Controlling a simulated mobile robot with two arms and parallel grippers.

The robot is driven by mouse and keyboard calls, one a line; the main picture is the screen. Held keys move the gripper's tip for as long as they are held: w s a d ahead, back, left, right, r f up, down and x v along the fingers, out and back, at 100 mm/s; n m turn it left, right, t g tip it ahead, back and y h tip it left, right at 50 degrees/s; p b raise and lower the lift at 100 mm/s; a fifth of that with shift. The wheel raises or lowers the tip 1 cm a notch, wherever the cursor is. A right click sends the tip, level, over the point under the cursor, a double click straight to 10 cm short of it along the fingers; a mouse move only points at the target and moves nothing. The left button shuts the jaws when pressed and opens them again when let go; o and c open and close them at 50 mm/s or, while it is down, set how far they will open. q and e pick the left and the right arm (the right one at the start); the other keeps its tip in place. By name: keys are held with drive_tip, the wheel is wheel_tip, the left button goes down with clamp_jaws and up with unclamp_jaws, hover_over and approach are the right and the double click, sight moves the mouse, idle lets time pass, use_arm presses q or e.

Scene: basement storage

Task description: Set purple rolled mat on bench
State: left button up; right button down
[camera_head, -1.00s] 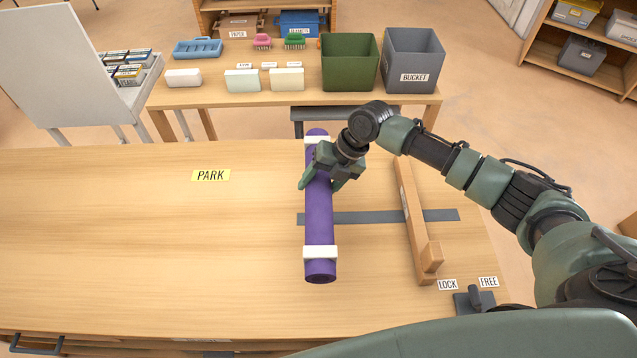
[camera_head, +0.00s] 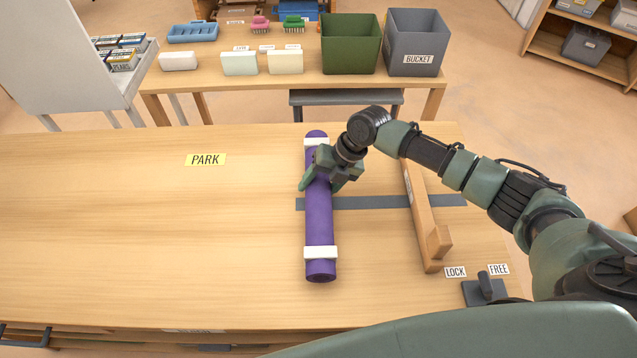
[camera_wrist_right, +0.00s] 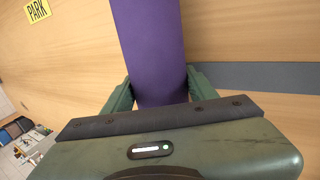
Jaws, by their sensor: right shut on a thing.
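The purple rolled mat (camera_head: 319,225), with a white band near each end, points away from me over the wooden worktop (camera_head: 150,240). My right gripper (camera_head: 325,180) is shut on the mat between its middle and its far end. In the right wrist view the two green fingers (camera_wrist_right: 160,93) press on both sides of the mat (camera_wrist_right: 150,45). Whether the mat touches the worktop or hangs slightly above it I cannot tell. A low grey-topped bench (camera_head: 345,97) stands beyond the worktop, partly under the back table. My left gripper is not in view.
A wooden fence (camera_head: 421,205) and a grey strip (camera_head: 385,202) are right of the mat. A lever (camera_head: 486,287) sits by LOCK and FREE labels. The worktop around the PARK label (camera_head: 206,160) is clear. The back table holds a green bin (camera_head: 350,45) and grey bucket (camera_head: 416,42).

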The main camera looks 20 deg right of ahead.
drive_tip(key=shift+f+b, duration=0.8)
drive_tip(key=shift+f, duration=0.05)
idle(0.4)
drive_tip(key=shift+c, duration=0.8)
unclamp_jaws()
drive_tip(key=shift+o, duration=0.8)
drive_tip(key=shift+s, duration=0.1)
drive_tip(key=shift+f, duration=0.1)
drive_tip(key=shift+s+d+f, duration=0.2)
drive_tip(key=shift+r, duration=0.15)
drive_tip(key=shift+w+d+r+p, duration=0.1)
drive_tip(key=shift+r+p, duration=0.6)
drive_tip(key=shift+r, duration=0.25)
drive_tip(key=shift+w+a+r+p, duration=0.15)
drive_tip(key=shift+r+p, duration=0.15)
drive_tip(key=shift+r, duration=0.25)
drive_tip(key=shift+a+r+p, duration=0.1)
drive_tip(key=shift+r+p, duration=0.2)
drive_tip(key=shift+r, duration=0.2)
drive_tip(key=shift+r+p, duration=2.15)
drive_tip(key=shift+r, duration=1.05)
